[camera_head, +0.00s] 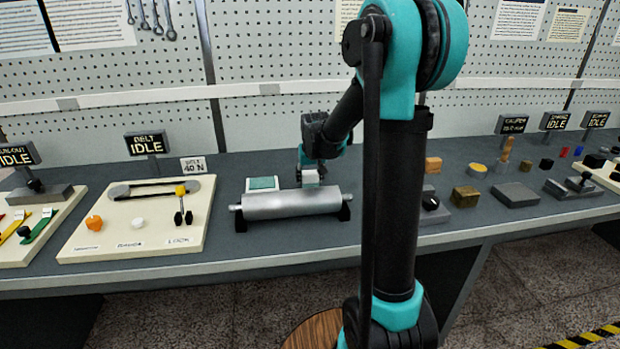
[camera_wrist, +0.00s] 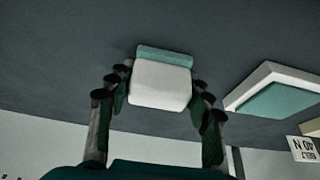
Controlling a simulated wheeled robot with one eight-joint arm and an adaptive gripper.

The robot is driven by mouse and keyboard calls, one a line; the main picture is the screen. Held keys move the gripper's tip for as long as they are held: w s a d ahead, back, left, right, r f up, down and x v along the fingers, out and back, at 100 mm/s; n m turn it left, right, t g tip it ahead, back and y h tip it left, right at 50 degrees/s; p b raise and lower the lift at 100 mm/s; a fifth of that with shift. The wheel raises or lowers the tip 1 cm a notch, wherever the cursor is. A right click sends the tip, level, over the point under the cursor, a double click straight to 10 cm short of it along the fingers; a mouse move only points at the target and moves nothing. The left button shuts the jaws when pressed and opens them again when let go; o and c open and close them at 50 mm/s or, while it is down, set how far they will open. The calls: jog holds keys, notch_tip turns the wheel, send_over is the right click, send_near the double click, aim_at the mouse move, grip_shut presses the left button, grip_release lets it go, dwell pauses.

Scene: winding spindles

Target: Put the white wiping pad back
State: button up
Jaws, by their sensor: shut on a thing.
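The white wiping pad (camera_head: 310,177) is in my gripper (camera_head: 308,167), behind the metal roller in the head view. In the wrist view the pad (camera_wrist: 160,86) shows as a white block with a teal strip along its far edge. The fingers of my gripper (camera_wrist: 160,76) press on its left and right sides. A white-rimmed tray with a teal inside (camera_head: 262,191) lies to the left of the pad in the head view. In the wrist view this tray (camera_wrist: 262,77) is on the right, apart from the pad, and looks empty.
A grey metal roller (camera_head: 290,205) lies on dark supports in front of the pad and tray. A cream belt board (camera_head: 120,245) with knobs stands at left. Small blocks (camera_head: 465,196) stand right of my arm. The dark bench (camera_head: 225,175) behind the tray is clear.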

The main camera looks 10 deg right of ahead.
jog(key=o, duration=1.2)
jog(key=shift+f, duration=0.1)
jog(key=v, duration=1.2)
jog(key=shift+s, duration=0.1)
